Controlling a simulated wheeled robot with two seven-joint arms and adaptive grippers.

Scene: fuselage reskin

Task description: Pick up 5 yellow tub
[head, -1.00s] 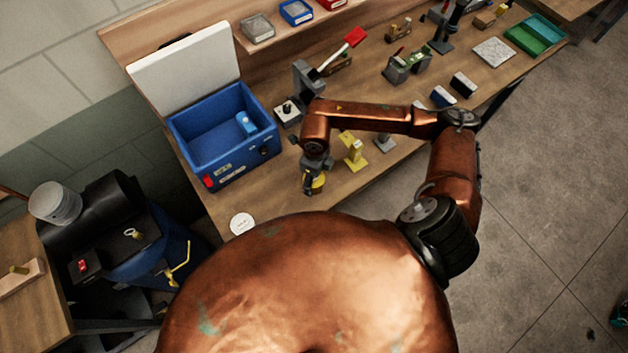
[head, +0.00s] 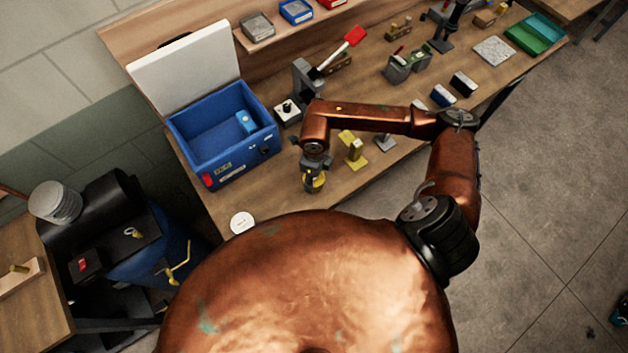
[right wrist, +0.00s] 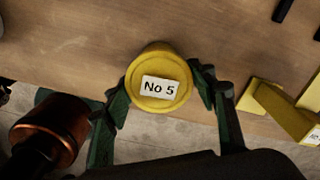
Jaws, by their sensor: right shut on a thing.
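The yellow tub (right wrist: 158,103), round with a white label reading "No 5", sits between the two green fingers of my right gripper (right wrist: 160,88) in the right wrist view. The fingers touch it on both sides and are shut on it. In the head view the right gripper (head: 313,186) points down near the front edge of the workbench, and the yellow tub (head: 317,181) shows partly behind it. I cannot tell whether the tub still rests on the bench. My left gripper is not in view.
A blue box (head: 223,150) with its white lid open stands left of the gripper. A yellow stand (head: 353,150) is close on the right; it also shows in the wrist view (right wrist: 285,110). A white disc (head: 242,223) lies near the bench edge (head: 275,200).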

